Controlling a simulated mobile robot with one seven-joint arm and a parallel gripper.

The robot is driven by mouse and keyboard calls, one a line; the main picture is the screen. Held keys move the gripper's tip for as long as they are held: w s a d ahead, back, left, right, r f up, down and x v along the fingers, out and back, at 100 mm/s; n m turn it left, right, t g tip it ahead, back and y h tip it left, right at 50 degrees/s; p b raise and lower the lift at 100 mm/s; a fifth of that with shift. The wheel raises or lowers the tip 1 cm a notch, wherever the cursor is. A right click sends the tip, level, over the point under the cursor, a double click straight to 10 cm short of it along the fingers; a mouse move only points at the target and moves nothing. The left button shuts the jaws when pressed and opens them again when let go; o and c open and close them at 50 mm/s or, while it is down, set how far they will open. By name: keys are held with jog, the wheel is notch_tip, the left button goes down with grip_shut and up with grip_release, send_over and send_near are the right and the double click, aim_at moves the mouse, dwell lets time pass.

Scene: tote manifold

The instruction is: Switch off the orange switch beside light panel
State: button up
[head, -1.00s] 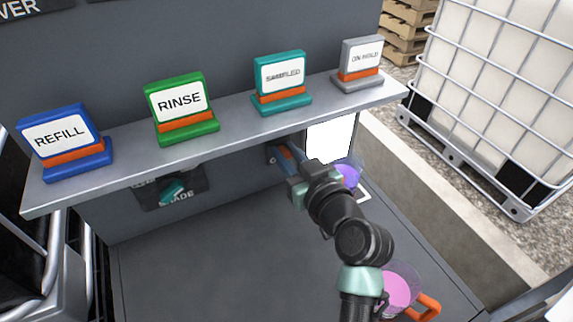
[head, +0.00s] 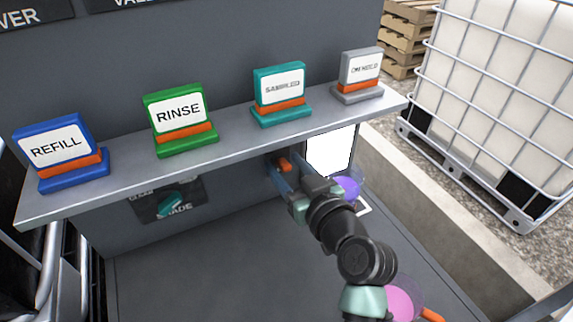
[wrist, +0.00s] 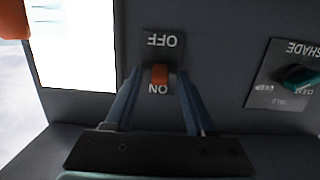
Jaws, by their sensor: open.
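The orange switch (wrist: 160,75) sits on a dark plate marked OFF and ON, both upside down in the wrist view. Its orange part lies close to the ON mark. The switch also shows in the head view (head: 285,164), left of the light panel (head: 331,151). The panel is bright white and also shows in the wrist view (wrist: 76,45). My gripper (wrist: 159,82) is open, with one blue finger on each side of the switch. Whether the fingers touch it I cannot tell. My gripper also shows in the head view (head: 284,173), under the shelf.
A grey shelf (head: 225,142) with several sign stands overhangs my gripper. A teal SHADE knob (wrist: 300,77) is on the wall beside the switch. A purple cup (head: 347,188) stands near my gripper, and a pink cup (head: 400,303) nearer the front. The left worktop is clear.

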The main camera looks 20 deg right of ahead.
jog(key=f+v, duration=0.1)
jog(key=v, duration=0.6)
jog(key=shift+r+b, duration=0.3)
jog(key=shift+r, duration=0.15)
jog(key=shift+r, duration=0.15)
jog(key=shift+c, duration=0.8)
jog(key=a+r+m+t+h+p, duration=0.2)
jog(key=a+r+m+p, duration=0.15)
jog(key=m+p, duration=0.75)
jog(key=s+f+m+g+h+p, duration=0.25)
jog(key=s+m+h+p, duration=0.3)
jog(key=m+p, duration=0.55)
jog(key=shift+y, duration=0.45)
jog(key=x, duration=0.8)
jog(key=a+b+x, duration=0.1)
jog(key=x, duration=0.3)
jog(key=shift+f, duration=0.15)
